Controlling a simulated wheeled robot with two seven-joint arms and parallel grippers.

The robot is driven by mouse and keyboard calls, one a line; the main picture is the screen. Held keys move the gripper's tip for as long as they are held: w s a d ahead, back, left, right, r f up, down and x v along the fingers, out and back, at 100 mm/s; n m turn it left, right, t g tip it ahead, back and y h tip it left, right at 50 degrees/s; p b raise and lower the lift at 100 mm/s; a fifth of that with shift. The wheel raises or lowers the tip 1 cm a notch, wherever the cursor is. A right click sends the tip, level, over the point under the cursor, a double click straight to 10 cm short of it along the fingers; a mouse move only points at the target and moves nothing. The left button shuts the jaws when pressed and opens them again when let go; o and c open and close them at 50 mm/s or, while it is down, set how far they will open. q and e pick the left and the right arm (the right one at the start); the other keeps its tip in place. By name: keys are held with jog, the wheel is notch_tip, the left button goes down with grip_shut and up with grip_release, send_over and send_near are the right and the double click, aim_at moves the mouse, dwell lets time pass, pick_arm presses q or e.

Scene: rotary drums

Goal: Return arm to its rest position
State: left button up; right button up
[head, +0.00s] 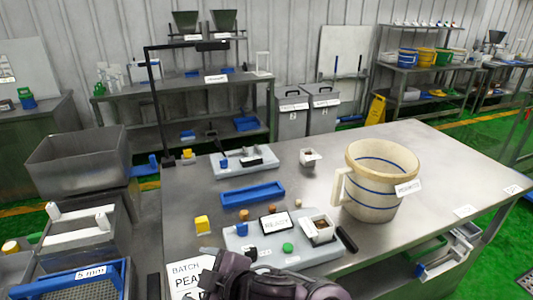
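A dark purple-grey arm of mine (285,285) reaches in at the bottom edge, seemingly from the right. Its leftmost end, which looks like my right gripper (212,258), is over the table's front edge, beside a white batch sign (186,272). The fingers are too dark and small to tell open from shut, and I see nothing clearly held. My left gripper is not in view. The arm is just in front of a grey device (240,240) with a green button (288,248), a small display (275,222) and a sample cup (318,228).
A large cream jug (378,185) with blue stripes stands on the steel table (430,150). A blue tray (252,193), a yellow block (202,224) and a black marker-like item (347,239) lie nearby. The table's right side is mostly clear.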

jog(key=d+f+m+t+h, duration=0.1)
jog(key=d+f+m+h, duration=0.2)
jog(key=d+m, duration=0.35)
jog(key=d+f+m+h, duration=0.2)
jog(key=d+m+h, duration=0.1)
jog(key=d, duration=0.7)
jog(key=s+d+f+m+g+h, duration=0.2)
jog(key=s+d+f+m, duration=0.15)
jog(key=s+d, duration=0.35)
jog(key=s+d+f+m+g+h, duration=0.25)
jog(key=s+d+f, duration=0.25)
jog(key=d, duration=0.4)
notch_tip(320, 180, down, 27)
jog(key=g, duration=0.2)
jog(key=s+d+f, duration=0.3)
jog(key=s+f, duration=1.7)
jog(key=s, duration=0.1)
jog(key=shift+g+y, duration=0.35)
